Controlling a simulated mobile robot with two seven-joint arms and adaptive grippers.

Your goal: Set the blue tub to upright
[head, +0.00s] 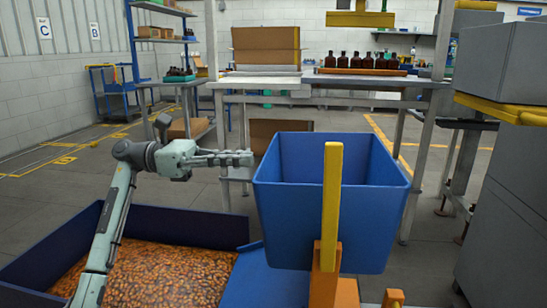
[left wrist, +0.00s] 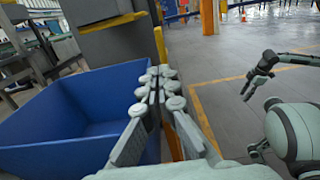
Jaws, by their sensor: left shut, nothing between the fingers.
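The blue tub (head: 285,220) stands right of centre in the head view, with its open top facing up; it looks upright or nearly so. Its inside looks empty where I can see it. A yellow upright bar (head: 332,200) on an orange base crosses its near face. My left gripper (head: 250,158) is shut and empty, pointing right at the tub's left rim; I cannot tell whether it touches. In the left wrist view the tub (left wrist: 70,105) lies left of the closed fingers (left wrist: 158,82).
A larger blue bin (head: 195,228) full of small orange-brown pieces lies at lower left. A workbench (head: 330,78) with amber bottles (head: 355,62) stands behind the tub. Grey cabinets (head: 505,190) stand at right. Open floor lies at left, behind my arm.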

